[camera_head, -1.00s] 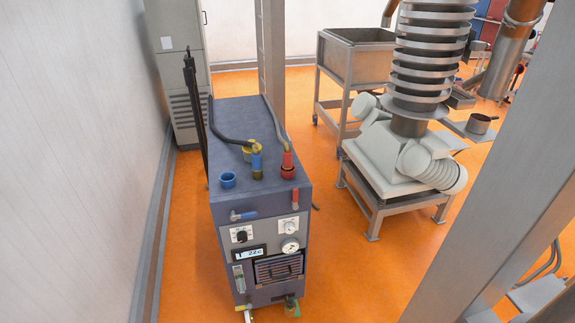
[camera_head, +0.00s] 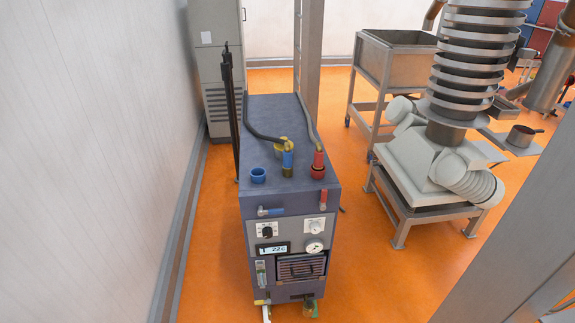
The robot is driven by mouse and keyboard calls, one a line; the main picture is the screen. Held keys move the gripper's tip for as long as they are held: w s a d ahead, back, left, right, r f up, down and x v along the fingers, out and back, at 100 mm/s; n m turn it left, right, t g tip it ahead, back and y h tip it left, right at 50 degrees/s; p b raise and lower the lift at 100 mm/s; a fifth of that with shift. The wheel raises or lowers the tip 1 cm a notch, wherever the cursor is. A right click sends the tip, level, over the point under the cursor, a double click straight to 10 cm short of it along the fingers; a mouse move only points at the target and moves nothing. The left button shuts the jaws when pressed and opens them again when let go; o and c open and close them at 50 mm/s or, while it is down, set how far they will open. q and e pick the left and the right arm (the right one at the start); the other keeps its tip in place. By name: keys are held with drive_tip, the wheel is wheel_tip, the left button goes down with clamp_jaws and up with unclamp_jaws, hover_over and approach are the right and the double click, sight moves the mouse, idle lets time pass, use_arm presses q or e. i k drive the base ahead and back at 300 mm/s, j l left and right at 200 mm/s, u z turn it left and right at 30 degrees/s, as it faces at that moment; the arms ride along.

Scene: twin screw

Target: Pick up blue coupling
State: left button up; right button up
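A dark blue-grey machine cabinet (camera_head: 290,235) stands on the orange floor in the head view. On its top, a blue coupling (camera_head: 287,160) on a dark hose sits upright by a yellow fitting (camera_head: 283,146). A red coupling (camera_head: 318,160) on another hose stands to its right, at a red port (camera_head: 317,171). An empty blue ring-shaped port (camera_head: 258,175) is at the left front of the top. Whether the blue coupling is seated in something is too small to tell. Neither of my grippers is in view.
A pale wall (camera_head: 90,150) runs along the left. A grey post (camera_head: 490,250) crosses the right foreground. A white machine with a ribbed column (camera_head: 465,70) and a metal cart (camera_head: 385,70) stand at the right. Orange floor is free in front and between.

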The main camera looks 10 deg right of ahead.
sight(288, 167)
drive_tip(key=i, duration=0.9)
drive_tip(key=u, duration=0.05)
